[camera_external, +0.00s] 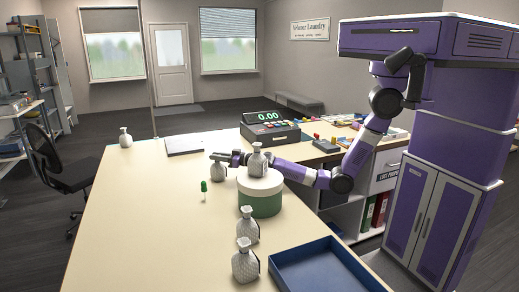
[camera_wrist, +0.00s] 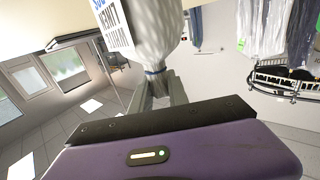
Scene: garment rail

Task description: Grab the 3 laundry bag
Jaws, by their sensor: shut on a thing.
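Several pale grey laundry bags with tied necks are on the counter. My gripper (camera_external: 220,157) is shut on the neck of one laundry bag (camera_external: 217,173), left of the round drum; whether its base touches the counter I cannot tell. In the wrist view my gripper's fingers (camera_wrist: 156,88) close around this bag's tied neck, and the bag body (camera_wrist: 158,35) carries a printed label. Another bag (camera_external: 257,162) shows at the drum's top, close to my arm. Two bags stand at the front, one (camera_external: 247,230) behind the other (camera_external: 245,266). One more bag (camera_external: 125,139) stands far left.
The white-and-green drum (camera_external: 260,203) is just under my arm. A green pin-like object (camera_external: 204,190) stands left of it. A blue tray (camera_external: 325,270) lies at the front right. A cash register (camera_external: 270,130) and a dark flat pad (camera_external: 185,146) are behind. The counter's left front is clear.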

